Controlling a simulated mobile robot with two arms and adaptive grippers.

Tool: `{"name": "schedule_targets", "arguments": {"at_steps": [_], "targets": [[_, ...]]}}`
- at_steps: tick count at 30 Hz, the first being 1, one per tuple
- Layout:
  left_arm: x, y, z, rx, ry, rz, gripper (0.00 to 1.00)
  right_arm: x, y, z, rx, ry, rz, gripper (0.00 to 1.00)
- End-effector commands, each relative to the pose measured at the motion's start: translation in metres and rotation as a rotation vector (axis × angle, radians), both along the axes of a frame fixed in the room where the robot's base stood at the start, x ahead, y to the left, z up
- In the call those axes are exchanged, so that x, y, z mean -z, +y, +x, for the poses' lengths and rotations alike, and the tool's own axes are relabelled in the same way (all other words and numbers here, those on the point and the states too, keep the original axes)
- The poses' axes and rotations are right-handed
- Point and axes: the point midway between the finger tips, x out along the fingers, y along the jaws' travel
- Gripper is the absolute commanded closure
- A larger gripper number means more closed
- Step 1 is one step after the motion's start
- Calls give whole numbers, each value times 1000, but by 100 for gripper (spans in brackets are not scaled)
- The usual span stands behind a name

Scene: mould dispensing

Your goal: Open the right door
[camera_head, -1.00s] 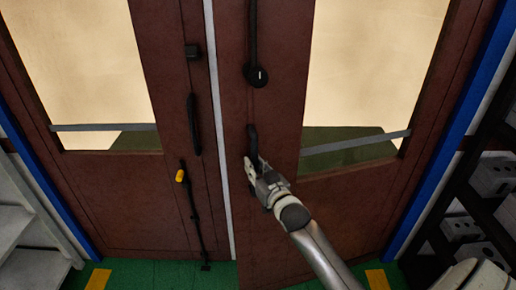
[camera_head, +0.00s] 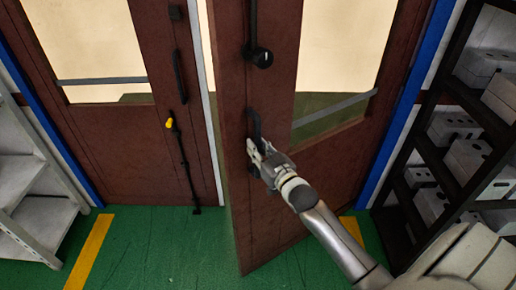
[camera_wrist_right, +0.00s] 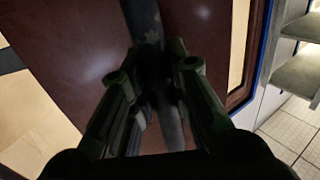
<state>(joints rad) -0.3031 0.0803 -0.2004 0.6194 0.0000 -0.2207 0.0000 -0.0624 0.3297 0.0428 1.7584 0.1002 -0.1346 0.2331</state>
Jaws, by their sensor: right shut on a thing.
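The right door (camera_head: 280,215) is brown with a glass pane and stands partly open, its free edge swung toward me. My right gripper (camera_head: 259,150) is shut on its black handle (camera_head: 253,122). The right wrist view shows the dark handle bar (camera_wrist_right: 147,25) running between the two fingers (camera_wrist_right: 160,90); the grip itself is dark there. The left door (camera_head: 125,140) is closed, with a black handle (camera_head: 178,75) and a yellow-tipped lever (camera_head: 169,123). My left gripper is not in view.
A dark shelf rack with grey boxes (camera_head: 455,128) stands close on the right. Pale shelves (camera_head: 30,200) stand on the left. The green floor (camera_head: 150,240) before the left door is clear, with yellow stripes (camera_head: 90,250).

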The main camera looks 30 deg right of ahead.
Motion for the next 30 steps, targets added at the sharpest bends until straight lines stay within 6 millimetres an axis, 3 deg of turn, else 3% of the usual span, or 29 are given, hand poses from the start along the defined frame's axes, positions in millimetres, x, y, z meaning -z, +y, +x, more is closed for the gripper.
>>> {"name": "schedule_targets", "arguments": {"at_steps": [12, 13, 18, 30], "targets": [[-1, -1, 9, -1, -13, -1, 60, -2, 0, 0, 0, -5, 0, 100], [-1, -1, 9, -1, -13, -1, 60, -2, 0, 0, 0, -5, 0, 79], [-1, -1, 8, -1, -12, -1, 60, -2, 0, 0, 0, -4, 0, 59], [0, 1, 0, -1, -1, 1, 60, 0, 0, -6, 0, -1, -1, 59]]}}
